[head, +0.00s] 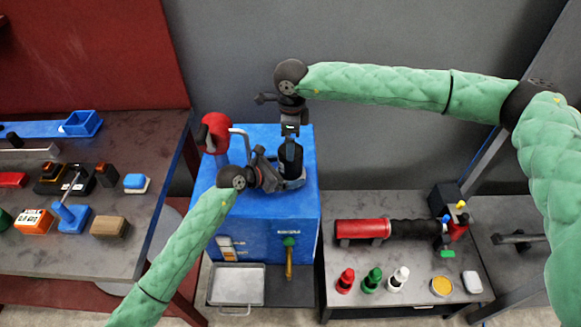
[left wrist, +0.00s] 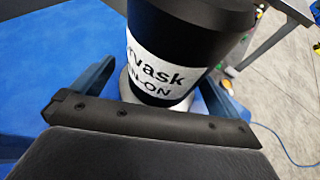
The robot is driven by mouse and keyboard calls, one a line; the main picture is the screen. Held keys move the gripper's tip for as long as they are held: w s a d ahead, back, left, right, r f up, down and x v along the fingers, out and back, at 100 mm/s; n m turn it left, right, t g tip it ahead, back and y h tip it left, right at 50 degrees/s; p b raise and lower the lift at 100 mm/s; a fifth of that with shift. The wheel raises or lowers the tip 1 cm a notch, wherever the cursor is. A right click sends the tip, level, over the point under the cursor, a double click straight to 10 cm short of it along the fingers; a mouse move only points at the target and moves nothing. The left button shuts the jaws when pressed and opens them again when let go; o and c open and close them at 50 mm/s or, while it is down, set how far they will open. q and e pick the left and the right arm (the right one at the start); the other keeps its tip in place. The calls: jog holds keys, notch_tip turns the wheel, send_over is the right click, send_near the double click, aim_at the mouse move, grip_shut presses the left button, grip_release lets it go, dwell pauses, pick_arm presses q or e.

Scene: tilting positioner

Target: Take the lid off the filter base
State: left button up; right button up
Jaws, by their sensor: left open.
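A black canister with a white label (left wrist: 160,68) stands between the two fingers of my open left gripper (left wrist: 158,100); contact cannot be told. In the head view this black canister (head: 290,158) stands upright on the blue cabinet (head: 245,215). My left gripper (head: 274,180) reaches it low on its left side. My right gripper (head: 290,130) points down at the top of the canister, and its jaws are too small to read. The seam between lid and filter base is not clear, and the canister's lower part is partly hidden by my left gripper.
A red-ended part on a grey bent pipe (head: 216,130) stands at the cabinet's left rear. A metal tray (head: 236,285) is in front. The right bench holds a red and black cylinder (head: 385,229) and several small bottles. The left table (head: 60,255) carries blocks and tools.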

pick_arm(q)
jog(key=shift+w+d+f, duration=0.1)
jog(key=shift+w+d, duration=0.05)
jog(key=shift+d, duration=0.15)
jog(key=shift+c, duration=0.2)
